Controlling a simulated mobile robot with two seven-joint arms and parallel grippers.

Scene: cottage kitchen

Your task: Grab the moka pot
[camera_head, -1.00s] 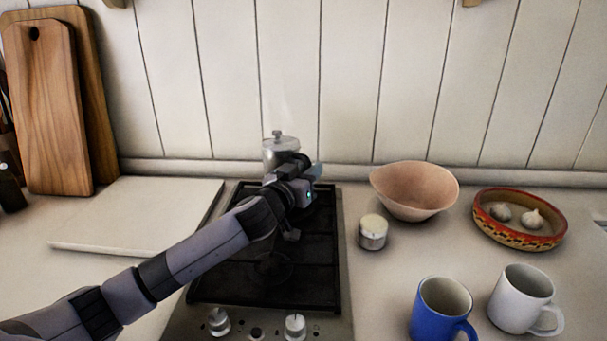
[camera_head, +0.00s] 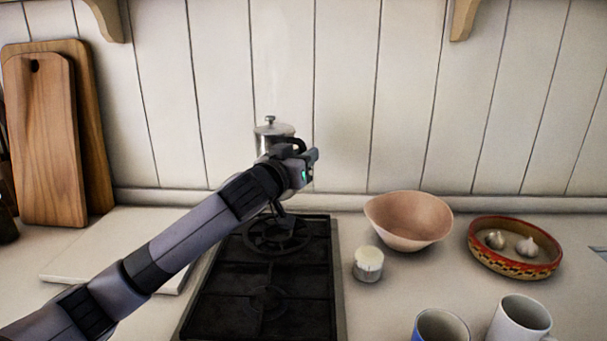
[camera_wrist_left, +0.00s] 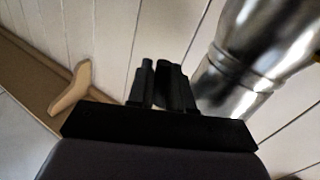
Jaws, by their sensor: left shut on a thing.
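The moka pot (camera_head: 271,131) is shiny metal with a knobbed lid. In the head view it is held in the air above the back burner, upright as far as I can see. My left gripper (camera_head: 300,160) is at its right side and hides its lower part and handle. In the left wrist view the pot's metal body (camera_wrist_left: 262,50) fills the upper right. The dark fingers (camera_wrist_left: 165,85) are close together beside it, shut on the pot. The grip itself is hard to make out. My right gripper is not in view.
The black hob (camera_head: 262,285) lies below. A pink bowl (camera_head: 408,222), a small lidded jar (camera_head: 368,264), a patterned dish (camera_head: 515,262) with garlic and two mugs (camera_head: 520,318) stand to the right. Cutting boards (camera_head: 45,140) lean at left. A shelf bracket (camera_head: 464,18) is above.

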